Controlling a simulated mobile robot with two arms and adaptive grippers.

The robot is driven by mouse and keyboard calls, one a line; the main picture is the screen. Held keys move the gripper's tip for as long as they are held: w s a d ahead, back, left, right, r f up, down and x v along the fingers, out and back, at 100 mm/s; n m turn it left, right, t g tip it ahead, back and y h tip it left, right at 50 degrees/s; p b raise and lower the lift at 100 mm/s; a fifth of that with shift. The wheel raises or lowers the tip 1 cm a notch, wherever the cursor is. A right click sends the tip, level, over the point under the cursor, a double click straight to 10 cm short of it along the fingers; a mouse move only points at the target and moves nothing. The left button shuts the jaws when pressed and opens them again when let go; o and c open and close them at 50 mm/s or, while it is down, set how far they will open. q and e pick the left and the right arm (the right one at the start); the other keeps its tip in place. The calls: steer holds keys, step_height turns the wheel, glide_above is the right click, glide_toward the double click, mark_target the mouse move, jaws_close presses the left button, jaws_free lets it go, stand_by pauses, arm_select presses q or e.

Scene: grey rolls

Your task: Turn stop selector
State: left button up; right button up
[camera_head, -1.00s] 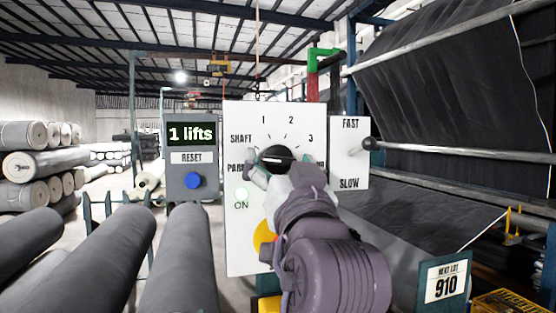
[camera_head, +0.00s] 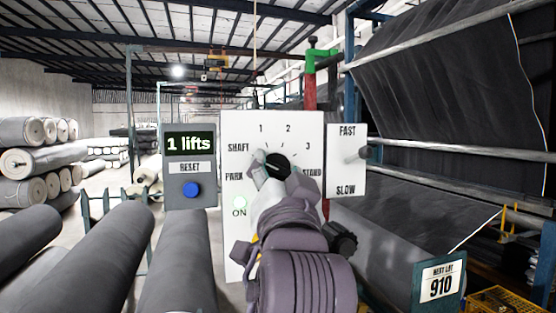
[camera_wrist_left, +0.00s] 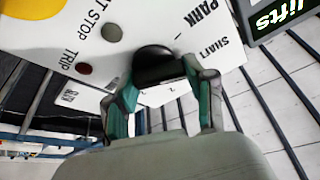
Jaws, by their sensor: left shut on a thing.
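The stop selector is a black round knob (camera_head: 278,163) on a white upright panel (camera_head: 232,130). Labels PARK, SHAFT, 1, 2, 3 and STAND ring it. My left gripper (camera_head: 266,172) is shut on the knob, its fingers on either side of it. In the left wrist view the knob (camera_wrist_left: 156,66) sits between the two fingertips (camera_wrist_left: 165,82). The fingers and my wrist hide part of the knob, and I cannot tell which label it points to. My right gripper is out of view.
A grey box with a "1 lifts" display (camera_head: 190,141) and blue RESET button (camera_head: 190,190) stands left of the panel. A FAST/SLOW lever (camera_head: 358,154) is close on the right. Large grey rolls (camera_head: 107,255) fill the lower left.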

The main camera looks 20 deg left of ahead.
arm_select(q)
steer(key=shift+r+m, duration=0.1)
steer(key=shift+m, duration=0.3)
steer(key=shift+h, duration=0.4)
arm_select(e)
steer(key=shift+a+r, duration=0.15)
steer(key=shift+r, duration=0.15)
arm_select(q)
steer(key=o, duration=1.2)
steer(key=shift+c, duration=0.2)
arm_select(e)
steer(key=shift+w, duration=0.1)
arm_select(q)
step_height(320, 180, up, 10)
